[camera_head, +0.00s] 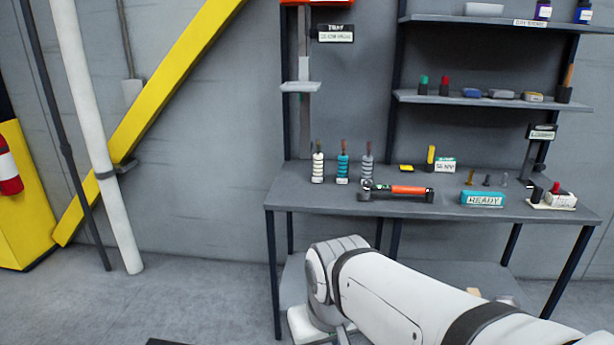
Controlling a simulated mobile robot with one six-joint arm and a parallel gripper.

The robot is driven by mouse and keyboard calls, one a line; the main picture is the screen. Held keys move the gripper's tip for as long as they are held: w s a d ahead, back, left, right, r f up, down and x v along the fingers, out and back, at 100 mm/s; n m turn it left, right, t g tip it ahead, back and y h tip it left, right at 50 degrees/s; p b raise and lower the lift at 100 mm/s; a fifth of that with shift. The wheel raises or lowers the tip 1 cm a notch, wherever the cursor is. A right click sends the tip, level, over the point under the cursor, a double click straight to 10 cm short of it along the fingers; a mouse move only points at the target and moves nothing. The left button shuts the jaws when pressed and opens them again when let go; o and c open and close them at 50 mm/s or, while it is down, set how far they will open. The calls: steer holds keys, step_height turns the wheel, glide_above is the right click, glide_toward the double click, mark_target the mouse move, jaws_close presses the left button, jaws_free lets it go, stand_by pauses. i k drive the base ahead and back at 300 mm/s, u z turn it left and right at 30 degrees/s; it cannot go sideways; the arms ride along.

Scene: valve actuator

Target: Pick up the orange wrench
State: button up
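My white arm reaches in from the lower right, in front of and below the bench top. The arm's wrist end shows at the bottom centre, below and left of the wrench and apart from it. The fingers of my gripper are out of the picture, so its opening is hidden.
Three stacked-ring items (342,168) stand just behind and left of the wrench. A teal block marked READY (482,198) sits to its right. A yellow bottle (431,158) and labelled box stand behind. Shelves (480,100) rise above. A white pole (95,130) stands left.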

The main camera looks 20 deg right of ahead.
mark_target(366, 193)
steer(key=z, duration=0.1)
steer(key=i, duration=1.15)
steer(key=z, duration=1.15)
steer(key=i, duration=0.35)
steer(key=z, duration=0.2)
